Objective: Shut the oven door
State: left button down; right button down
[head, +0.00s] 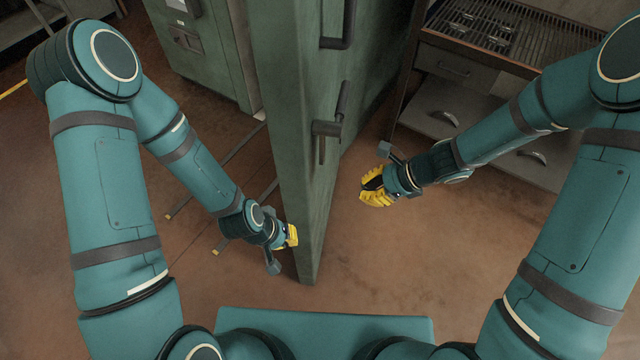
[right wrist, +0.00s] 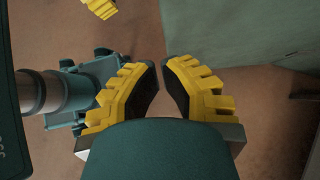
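The green oven door (head: 284,150) stands open, upright, its free edge towards me in the head view. Its dark handles, an upper one (head: 340,25) and a lower one (head: 330,125), are on its right face. My left gripper (head: 292,235) is at the left side of the door near its lower free edge; I cannot tell whether it touches, or whether its fingers are open. My right gripper (head: 372,188) is to the right of the door, apart from it. In the right wrist view its yellow fingers (right wrist: 160,72) are nearly together with nothing between them.
A green cabinet (head: 200,50), seemingly the oven body, stands behind the door at left. A bench with a grate top (head: 500,35) and drawers (head: 450,110) stands at the right, behind my right forearm. The brown floor (head: 400,260) right of the door is clear.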

jog(key=b, duration=0.3)
send_near(310, 200)
jog(key=x, duration=0.5)
jog(key=shift+s+d+f, duration=0.15)
jog(key=shift+d+f, duration=0.15)
jog(key=shift+a, duration=0.75)
